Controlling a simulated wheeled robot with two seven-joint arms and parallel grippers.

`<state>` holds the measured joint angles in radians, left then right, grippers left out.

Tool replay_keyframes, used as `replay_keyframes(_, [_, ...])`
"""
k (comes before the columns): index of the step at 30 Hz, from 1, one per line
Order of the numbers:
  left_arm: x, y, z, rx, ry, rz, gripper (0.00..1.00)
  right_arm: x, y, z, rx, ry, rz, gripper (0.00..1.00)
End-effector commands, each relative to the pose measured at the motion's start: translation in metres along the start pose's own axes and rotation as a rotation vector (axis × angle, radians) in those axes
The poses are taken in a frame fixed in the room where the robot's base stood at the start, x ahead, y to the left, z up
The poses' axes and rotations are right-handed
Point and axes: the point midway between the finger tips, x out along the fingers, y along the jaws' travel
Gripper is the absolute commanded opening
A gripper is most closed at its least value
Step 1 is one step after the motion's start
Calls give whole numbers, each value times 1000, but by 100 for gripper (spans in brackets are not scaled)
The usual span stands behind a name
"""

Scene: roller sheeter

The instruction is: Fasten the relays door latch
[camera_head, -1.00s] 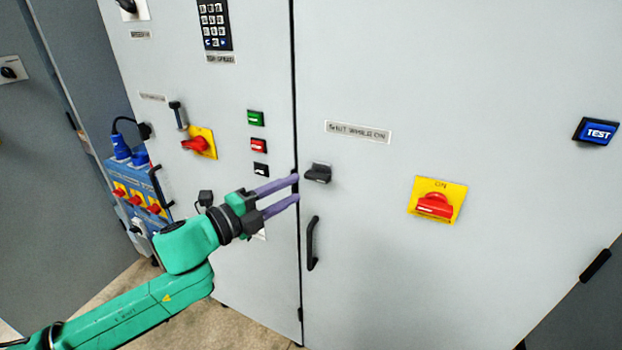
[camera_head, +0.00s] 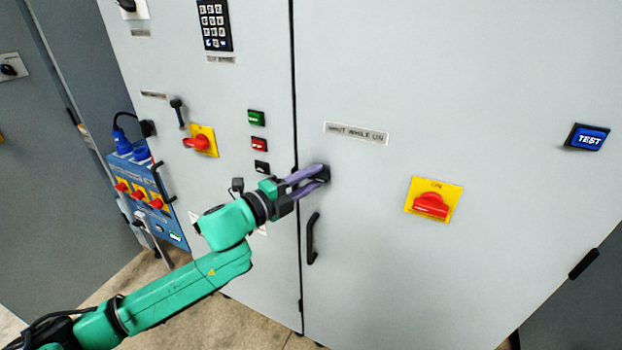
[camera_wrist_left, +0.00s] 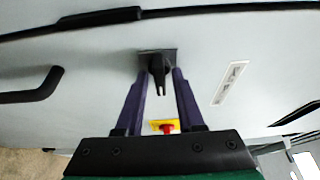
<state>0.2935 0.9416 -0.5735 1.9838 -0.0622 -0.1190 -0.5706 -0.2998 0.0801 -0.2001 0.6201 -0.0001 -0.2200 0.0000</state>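The black door latch (camera_wrist_left: 157,66) is on the grey right-hand cabinet door (camera_head: 470,60), beside the seam between the two doors. In the head view my left gripper (camera_head: 322,173) is at the latch and its purple fingers hide most of it. In the left wrist view the gripper (camera_wrist_left: 160,90) is open, with one finger on each side of the latch's black knob. A small gap shows on both sides of the knob. My right gripper is not in view.
A black door handle (camera_head: 312,238) is just below the latch. A red rotary switch on a yellow plate (camera_head: 433,200) is to the right, and a blue TEST button (camera_head: 587,137) is further right. Green, red and black buttons (camera_head: 258,144) are on the left door.

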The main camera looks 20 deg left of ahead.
Motion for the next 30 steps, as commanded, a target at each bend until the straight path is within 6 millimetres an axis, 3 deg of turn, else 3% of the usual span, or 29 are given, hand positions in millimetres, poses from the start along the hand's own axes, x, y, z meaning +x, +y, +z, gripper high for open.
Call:
replay_keyframes(14, [0, 6, 0, -147, -1, -59, 0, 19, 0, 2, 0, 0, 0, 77])
replay_keyframes(30, [0, 8, -1, -602, 0, -249, 0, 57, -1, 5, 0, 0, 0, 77])
